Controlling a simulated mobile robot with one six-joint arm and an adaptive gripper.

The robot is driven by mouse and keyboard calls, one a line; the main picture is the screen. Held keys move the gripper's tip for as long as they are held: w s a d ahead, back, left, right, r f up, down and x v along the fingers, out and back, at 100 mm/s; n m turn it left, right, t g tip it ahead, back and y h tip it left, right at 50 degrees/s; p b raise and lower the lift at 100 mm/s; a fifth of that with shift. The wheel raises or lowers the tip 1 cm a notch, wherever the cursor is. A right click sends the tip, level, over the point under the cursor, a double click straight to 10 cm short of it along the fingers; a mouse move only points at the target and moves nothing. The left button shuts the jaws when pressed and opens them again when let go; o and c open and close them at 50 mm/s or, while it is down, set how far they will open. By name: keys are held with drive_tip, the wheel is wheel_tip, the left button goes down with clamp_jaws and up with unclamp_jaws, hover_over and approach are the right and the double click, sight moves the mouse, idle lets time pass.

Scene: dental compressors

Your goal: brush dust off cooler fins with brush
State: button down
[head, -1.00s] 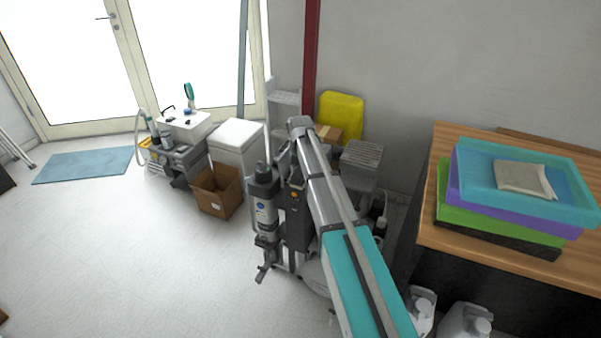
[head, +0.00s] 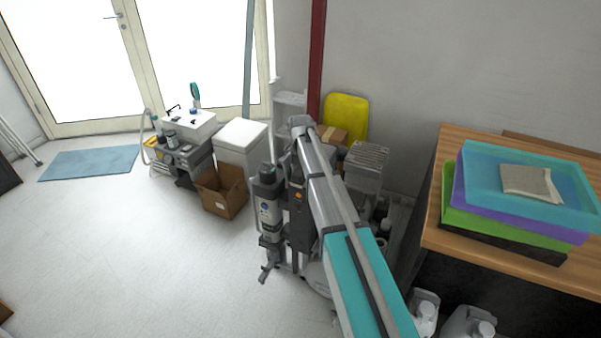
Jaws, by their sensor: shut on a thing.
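A grey block with ribs like fins (head: 367,160) stands by the wall, just right of my arm. I take it for the cooler, but dust on it is too small to tell. A dark unit with an orange button (head: 299,215) and a grey cylinder with a blue label (head: 267,207) stand upright left of my arm, seemingly compressor parts. My arm reaches from the bottom edge toward them and covers part of the equipment. My gripper and the brush cannot be made out in the head view.
A wooden bench (head: 445,215) at right holds stacked coloured trays (head: 470,205) with a grey cloth (head: 530,182). White jugs (head: 468,325) stand below. A cardboard box (head: 222,192), white cabinet (head: 240,140) and yellow container (head: 345,115) stand farther back.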

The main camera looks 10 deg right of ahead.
drive_tip(key=shift+w+d+f, duration=0.1)
drive_tip(key=shift+w+d, duration=0.45)
drive_tip(key=shift+w, duration=0.15)
drive_tip(key=shift+w+d, duration=0.5)
drive_tip(key=shift+w, duration=0.2)
drive_tip(key=shift+w, duration=0.1)
drive_tip(key=shift+w+d, duration=0.5)
drive_tip(key=shift+w, duration=0.25)
drive_tip(key=shift+w+d, duration=0.5)
drive_tip(key=shift+w, duration=0.2)
drive_tip(key=shift+w+d, duration=0.5)
drive_tip(key=shift+w, duration=0.2)
drive_tip(key=shift+w+d, duration=0.5)
drive_tip(key=shift+w, duration=0.2)
drive_tip(key=shift+w+d, duration=0.55)
drive_tip(key=shift+w, duration=0.25)
drive_tip(key=shift+w+d, duration=0.5)
drive_tip(key=shift+w, duration=0.25)
drive_tip(key=shift+w, duration=0.1)
